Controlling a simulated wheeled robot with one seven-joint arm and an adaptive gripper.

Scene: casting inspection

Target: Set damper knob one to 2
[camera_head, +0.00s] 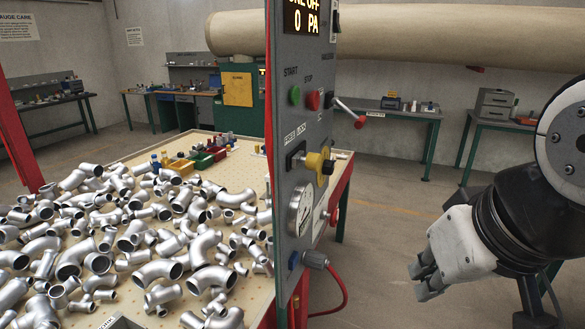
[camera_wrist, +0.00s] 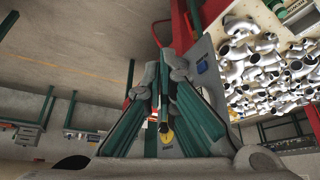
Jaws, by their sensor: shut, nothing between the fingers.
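No knob that I can read as damper knob one shows in the head view. The grey control panel (camera_head: 301,140) stands edge-on there, with a yellow knob (camera_head: 318,163) bearing a black middle part, beside a small black switch. My gripper (camera_head: 420,280) is at the lower right, apart from the panel, with its fingers shut and empty. In the wrist view my gripper (camera_wrist: 170,72) shows its fingers drawn together. A small yellow piece (camera_wrist: 167,136) shows between the fingers, and part of the panel (camera_wrist: 201,66) is behind them. Any dial markings are not readable.
The panel also carries a green button (camera_head: 295,95), a red button (camera_head: 313,100), a red-balled lever (camera_head: 359,121) and a gauge (camera_head: 300,213). A red hose (camera_head: 343,290) hangs below. Silver pipe fittings (camera_head: 155,270) cover the table at left. Open floor lies between panel and gripper.

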